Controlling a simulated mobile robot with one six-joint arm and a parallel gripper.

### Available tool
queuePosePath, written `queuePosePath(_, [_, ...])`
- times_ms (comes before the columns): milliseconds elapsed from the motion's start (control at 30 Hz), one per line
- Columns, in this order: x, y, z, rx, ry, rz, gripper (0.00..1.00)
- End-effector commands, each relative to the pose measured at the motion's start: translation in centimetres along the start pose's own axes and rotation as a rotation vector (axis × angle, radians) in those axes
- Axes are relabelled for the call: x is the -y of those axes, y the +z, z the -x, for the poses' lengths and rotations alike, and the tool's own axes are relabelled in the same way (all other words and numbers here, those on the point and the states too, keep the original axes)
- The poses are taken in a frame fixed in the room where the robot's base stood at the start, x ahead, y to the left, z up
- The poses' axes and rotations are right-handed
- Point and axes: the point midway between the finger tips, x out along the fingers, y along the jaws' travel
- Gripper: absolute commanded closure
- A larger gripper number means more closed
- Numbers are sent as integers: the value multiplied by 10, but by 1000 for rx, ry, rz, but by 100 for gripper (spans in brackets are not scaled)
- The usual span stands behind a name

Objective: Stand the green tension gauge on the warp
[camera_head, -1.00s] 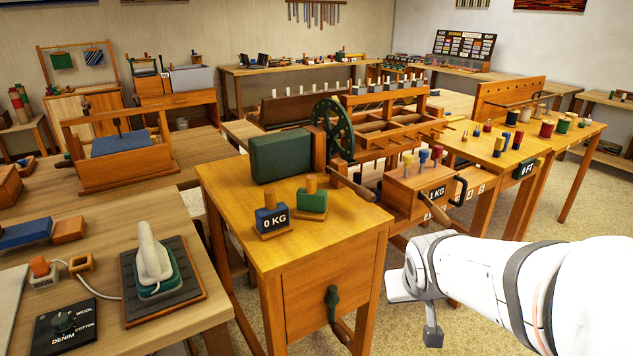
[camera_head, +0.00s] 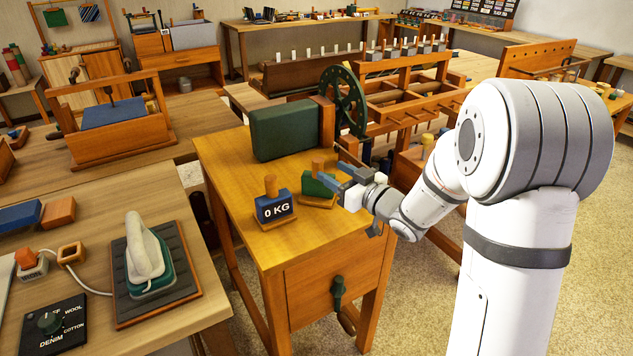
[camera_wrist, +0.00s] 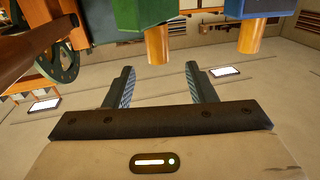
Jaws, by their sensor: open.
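The green tension gauge (camera_head: 313,186), a green block on a wooden base with a wooden knob, stands upright on the wooden table, partly hidden behind my gripper (camera_head: 342,173). My gripper is open and empty, with its fingers pointing left close to the gauge's knob. In the wrist view the picture is upside down. There the green gauge (camera_wrist: 130,18) hangs at the top, its knob pointing down toward the gap between the fingers (camera_wrist: 159,72). The loom (camera_head: 400,95) stands behind the table; I cannot make out its warp clearly.
A blue gauge marked 0 KG (camera_head: 274,207) stands just left of the green one, and also shows in the wrist view (camera_wrist: 236,10). A large dark green block (camera_head: 290,130) and a green wheel (camera_head: 345,102) stand behind. The table's front left is clear.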

Motion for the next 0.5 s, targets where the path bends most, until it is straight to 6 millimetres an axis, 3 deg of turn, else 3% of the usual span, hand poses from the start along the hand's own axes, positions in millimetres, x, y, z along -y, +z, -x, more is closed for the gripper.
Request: queuePosePath(500, [0,6,-67,2,-3,0,50])
